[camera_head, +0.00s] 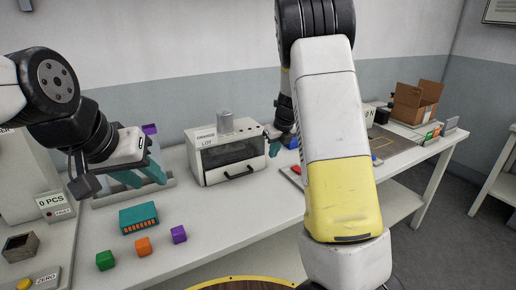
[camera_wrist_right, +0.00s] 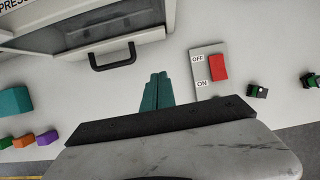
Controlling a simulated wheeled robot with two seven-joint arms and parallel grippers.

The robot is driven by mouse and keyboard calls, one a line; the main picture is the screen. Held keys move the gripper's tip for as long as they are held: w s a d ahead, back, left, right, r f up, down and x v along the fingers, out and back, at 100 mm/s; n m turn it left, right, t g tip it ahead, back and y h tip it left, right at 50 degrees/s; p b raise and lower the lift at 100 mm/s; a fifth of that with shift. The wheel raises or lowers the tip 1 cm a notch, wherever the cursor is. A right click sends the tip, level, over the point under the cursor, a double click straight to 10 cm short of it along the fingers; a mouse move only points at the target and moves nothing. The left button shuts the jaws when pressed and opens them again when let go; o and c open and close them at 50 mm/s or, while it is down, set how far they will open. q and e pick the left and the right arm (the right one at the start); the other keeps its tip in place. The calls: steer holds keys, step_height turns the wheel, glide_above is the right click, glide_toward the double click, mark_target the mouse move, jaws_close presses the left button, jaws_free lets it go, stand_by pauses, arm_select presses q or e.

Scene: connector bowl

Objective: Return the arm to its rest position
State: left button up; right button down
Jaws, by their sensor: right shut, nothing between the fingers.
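My right gripper (camera_wrist_right: 157,80) shows in the right wrist view with its teal fingers together and nothing between them. It is over the white table, between the box's black handle and a red switch. In the head view my right arm rises large across the middle, and only a bit of teal finger (camera_head: 272,132) shows beside the white box. My left gripper (camera_head: 152,181) is at the left in the head view, with its teal fingers spread apart over a pale tray. I see nothing between them.
The white windowed box (camera_head: 232,152) stands mid-table. A teal block (camera_head: 139,217) and green (camera_head: 105,260), orange (camera_head: 143,246) and purple (camera_head: 179,234) cubes lie at left. The red OFF/ON switch (camera_wrist_right: 218,67) is near my right gripper. A cardboard box (camera_head: 415,101) stands far right.

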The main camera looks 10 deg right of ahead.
steer(key=s+a+r+n+y, duration=0.1)
steer(key=s+a+r+n, duration=0.1)
steer(key=s+r+n, duration=0.65)
steer(key=s+a+r+n+y, duration=0.1)
steer(key=s+a+r+n, duration=0.1)
steer(key=s+r+n, duration=0.6)
steer(key=s+n+t+h, duration=0.1)
steer(key=s+n+t, duration=0.1)
steer(key=s+n, duration=1.4)
steer(key=shift+s, duration=1.05)
